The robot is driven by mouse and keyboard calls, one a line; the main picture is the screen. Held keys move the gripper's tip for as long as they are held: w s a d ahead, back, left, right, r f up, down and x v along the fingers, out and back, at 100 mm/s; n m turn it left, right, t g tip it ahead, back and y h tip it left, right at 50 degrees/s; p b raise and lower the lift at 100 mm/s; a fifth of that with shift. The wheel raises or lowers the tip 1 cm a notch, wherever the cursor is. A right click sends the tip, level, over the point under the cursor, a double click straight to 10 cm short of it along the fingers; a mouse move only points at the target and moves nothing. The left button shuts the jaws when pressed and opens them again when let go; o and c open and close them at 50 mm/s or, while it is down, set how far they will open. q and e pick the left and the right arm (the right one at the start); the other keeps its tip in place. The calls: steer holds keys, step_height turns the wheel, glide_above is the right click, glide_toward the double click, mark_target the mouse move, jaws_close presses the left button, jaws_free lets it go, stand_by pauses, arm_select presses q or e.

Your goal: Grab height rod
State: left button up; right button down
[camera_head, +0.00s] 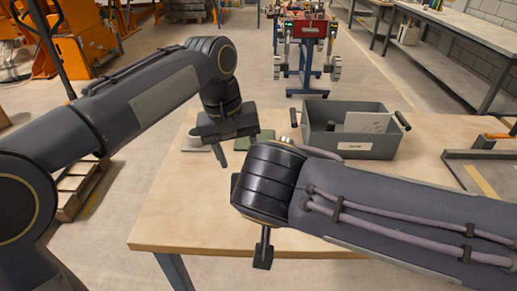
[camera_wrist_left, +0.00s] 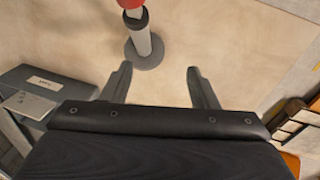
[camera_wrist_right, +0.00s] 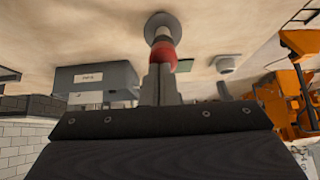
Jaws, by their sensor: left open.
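The height rod (camera_wrist_left: 143,42) has a pale post, a red upper part and a round grey base on the wooden table. It also shows in the right wrist view (camera_wrist_right: 163,35); in the head view my right arm hides it. My right gripper (camera_wrist_right: 160,72) has its fingers close together at the red part and looks shut on it; the fingers cover the rod's top. My left gripper (camera_wrist_left: 158,82) is open and empty, with the rod's base beyond its fingertips. In the head view my left gripper (camera_head: 222,152) hangs over the table's left part.
A grey labelled bin (camera_head: 318,142) stands at the table's back. A green flat piece (camera_head: 243,143) and a pale round object (camera_head: 194,143) lie left of it. A dark frame (camera_head: 465,155) is at the right. The table's (camera_head: 185,215) front left is clear.

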arm_select(q)
steer(key=shift+y, duration=0.3)
steer(key=d, duration=0.1)
steer(key=w+d, duration=0.1)
steer(key=d, duration=0.2)
steer(key=shift+w+f, duration=0.15)
steer(key=shift+w, duration=0.1)
steer(key=shift+f, duration=0.1)
steer(key=f, duration=0.4)
steer(key=d+f, duration=0.1)
steer(key=f, duration=0.6)
steer(key=shift+w+d+f, duration=0.1)
steer(key=shift+d+f, duration=0.2)
steer(key=shift+f, duration=0.05)
jaws_close()
arm_select(e)
steer(key=shift+r, duration=0.6)
